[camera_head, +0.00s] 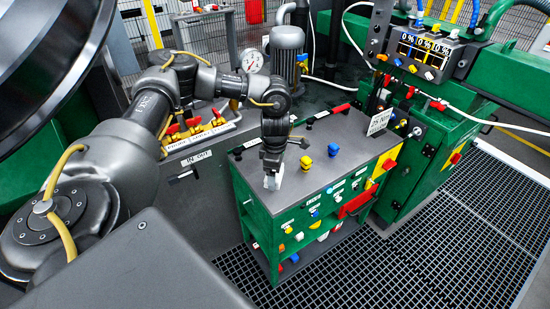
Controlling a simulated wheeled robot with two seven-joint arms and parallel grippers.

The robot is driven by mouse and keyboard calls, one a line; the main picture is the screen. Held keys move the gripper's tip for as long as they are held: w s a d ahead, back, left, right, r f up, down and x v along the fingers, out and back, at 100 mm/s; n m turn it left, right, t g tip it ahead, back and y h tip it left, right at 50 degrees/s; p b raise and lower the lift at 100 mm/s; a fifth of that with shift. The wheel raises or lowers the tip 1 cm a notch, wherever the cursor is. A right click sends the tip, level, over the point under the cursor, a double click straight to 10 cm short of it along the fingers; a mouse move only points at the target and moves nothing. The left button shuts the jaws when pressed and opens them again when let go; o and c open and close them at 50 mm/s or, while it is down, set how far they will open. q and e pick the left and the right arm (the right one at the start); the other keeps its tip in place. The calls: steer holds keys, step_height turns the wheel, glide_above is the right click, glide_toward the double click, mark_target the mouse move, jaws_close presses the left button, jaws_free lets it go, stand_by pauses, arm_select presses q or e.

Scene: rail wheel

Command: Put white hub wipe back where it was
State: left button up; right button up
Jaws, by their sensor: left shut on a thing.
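My left gripper (271,168) points down over the left part of the grey top of the green cabinet (323,187). It is shut on the white hub wipe (274,180), which shows as a small white piece below the fingers. I cannot tell whether the wipe touches the cabinet top. My right gripper is not in view.
A white sign (379,122) stands at the back right. Red-handled brass valves (196,129) lie behind my left arm. Dark grating covers the floor at right.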

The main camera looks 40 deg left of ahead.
arm_select(q)
steer(key=shift+w+a+f, duration=0.1)
steer(key=shift+w+f, duration=0.1)
steer(key=shift+f, duration=1.65)
steer(key=o, duration=0.8)
steer(key=shift+f, duration=0.1)
step_height(320, 180, up, 12)
steer(key=shift+r+b, duration=0.15)
steer(key=shift+b, duration=0.3)
